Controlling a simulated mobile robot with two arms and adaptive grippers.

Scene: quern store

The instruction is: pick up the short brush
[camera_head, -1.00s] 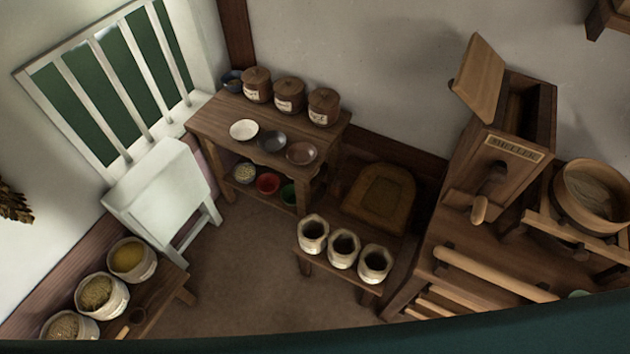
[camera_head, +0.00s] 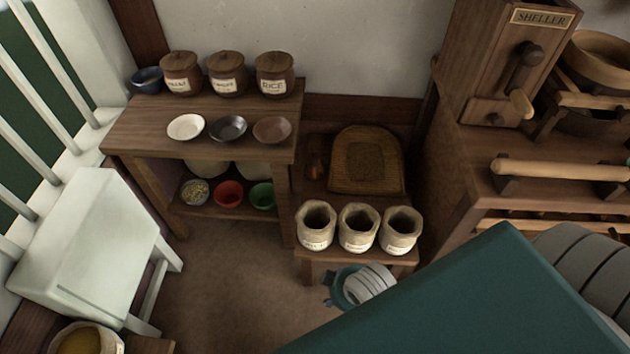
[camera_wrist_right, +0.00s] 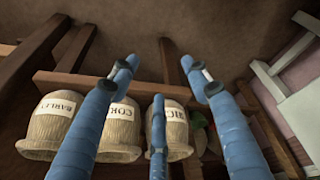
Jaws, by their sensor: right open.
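I cannot clearly make out a short brush in either view. A small dark brown thing (camera_head: 316,164), too dim to name, stands on the low bench left of the woven tray (camera_head: 338,182). My right gripper (camera_head: 330,290) is low in front of the bench in the head view, partly hidden by my own arm. In the right wrist view my right gripper (camera_wrist_right: 160,80) has its blue fingers spread, with nothing between them. My left gripper is in neither view.
Several labelled sacks stand close by: the barley sack (camera_wrist_right: 48,120), corn sack (camera_wrist_right: 120,130) and rice sack (camera_wrist_right: 172,130). A shelf table (camera_head: 150,118) with jars and bowls stands left. Bare floor (camera_head: 235,285) lies between.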

